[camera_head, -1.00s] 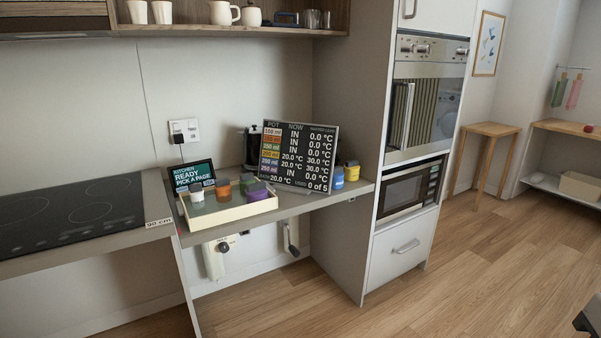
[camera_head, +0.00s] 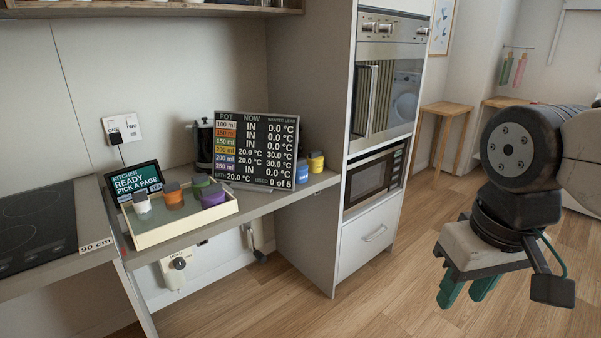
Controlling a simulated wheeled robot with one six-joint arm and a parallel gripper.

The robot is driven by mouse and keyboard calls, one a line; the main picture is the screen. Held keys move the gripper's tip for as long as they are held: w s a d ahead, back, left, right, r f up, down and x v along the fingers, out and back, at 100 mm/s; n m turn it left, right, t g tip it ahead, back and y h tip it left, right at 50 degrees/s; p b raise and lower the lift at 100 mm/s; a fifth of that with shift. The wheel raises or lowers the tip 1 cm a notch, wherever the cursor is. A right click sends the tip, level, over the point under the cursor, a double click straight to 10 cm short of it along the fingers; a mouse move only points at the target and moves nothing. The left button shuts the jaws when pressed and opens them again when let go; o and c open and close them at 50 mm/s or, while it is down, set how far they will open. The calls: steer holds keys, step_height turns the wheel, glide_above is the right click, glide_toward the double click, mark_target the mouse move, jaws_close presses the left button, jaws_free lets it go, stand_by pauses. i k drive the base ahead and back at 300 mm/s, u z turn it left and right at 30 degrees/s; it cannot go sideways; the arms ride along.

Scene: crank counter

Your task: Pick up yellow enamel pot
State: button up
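The yellow enamel pot (camera_head: 316,162) is small and stands at the right end of the counter, beside the tall oven cabinet. A blue pot (camera_head: 301,171) is just left of it, and the black display board (camera_head: 255,150) stands in front and to the left. The yellow pot's lower part is partly hidden. My gripper (camera_head: 466,290) hangs at the lower right over the floor, well apart from the counter and the pot. Its two green fingers point down with a gap between them, and it holds nothing.
A cream tray (camera_head: 190,231) with several coloured pots sits on the counter (camera_head: 270,202) left of the board. A small screen (camera_head: 133,182) stands behind the tray. The cabinet with microwave (camera_head: 375,178) bounds the counter's right end. Open wooden floor (camera_head: 390,290) lies in front.

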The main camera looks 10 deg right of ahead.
mark_target(314, 160)
steer(key=z, duration=0.55)
steer(key=i, duration=1.75)
steer(key=u, duration=0.35)
steer(key=i, duration=0.7)
steer(key=u, duration=0.05)
